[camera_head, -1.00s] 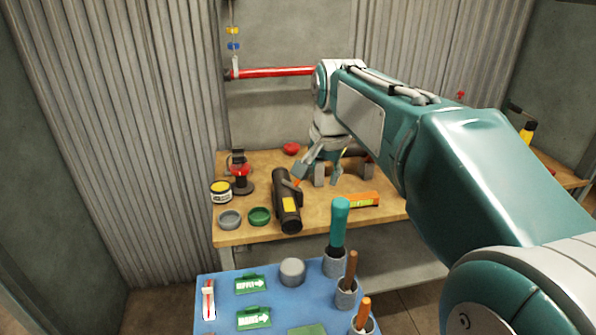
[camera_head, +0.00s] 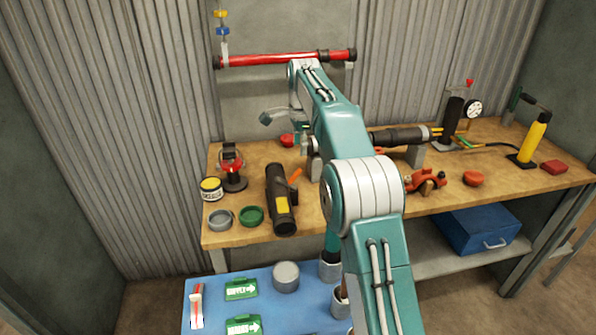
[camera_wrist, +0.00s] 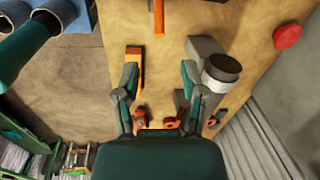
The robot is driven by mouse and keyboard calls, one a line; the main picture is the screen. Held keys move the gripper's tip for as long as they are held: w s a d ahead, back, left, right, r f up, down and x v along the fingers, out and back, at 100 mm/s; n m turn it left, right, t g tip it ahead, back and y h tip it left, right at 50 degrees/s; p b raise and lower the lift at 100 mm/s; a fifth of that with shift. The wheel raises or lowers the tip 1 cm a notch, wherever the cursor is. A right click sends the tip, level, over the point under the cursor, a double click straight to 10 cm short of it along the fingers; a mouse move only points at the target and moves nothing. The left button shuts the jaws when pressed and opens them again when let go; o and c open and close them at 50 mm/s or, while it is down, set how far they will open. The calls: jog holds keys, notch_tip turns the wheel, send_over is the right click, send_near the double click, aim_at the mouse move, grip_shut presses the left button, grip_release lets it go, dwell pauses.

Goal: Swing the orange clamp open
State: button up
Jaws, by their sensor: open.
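The orange clamp (camera_head: 424,180) lies on the wooden bench, right of my arm, near the front edge in the head view. In the wrist view, orange parts that seem to be the clamp (camera_wrist: 172,122) show low between my fingers, near the palm, partly hidden by my gripper. My gripper (camera_wrist: 160,72) is open and empty, with bare bench between its fingertips. It does not appear to touch the clamp. In the head view my arm hides most of the gripper. I cannot tell whether the clamp is open or closed.
A black pipe (camera_head: 398,137) rests on grey blocks behind the clamp. An orange bar (camera_wrist: 135,62) lies by the left finger. A red pipe (camera_head: 275,60) runs along the wall.

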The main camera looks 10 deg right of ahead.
aim_at(296, 174)
jog(key=f, duration=0.7)
jog(key=w+f, duration=0.1)
jog(key=f, duration=0.2)
jog(key=shift+w+a+f, duration=0.1)
jog(key=shift+a+f, duration=0.2)
jog(key=shift+f, duration=0.1)
jog(key=shift+a, duration=0.1)
grip_shut()
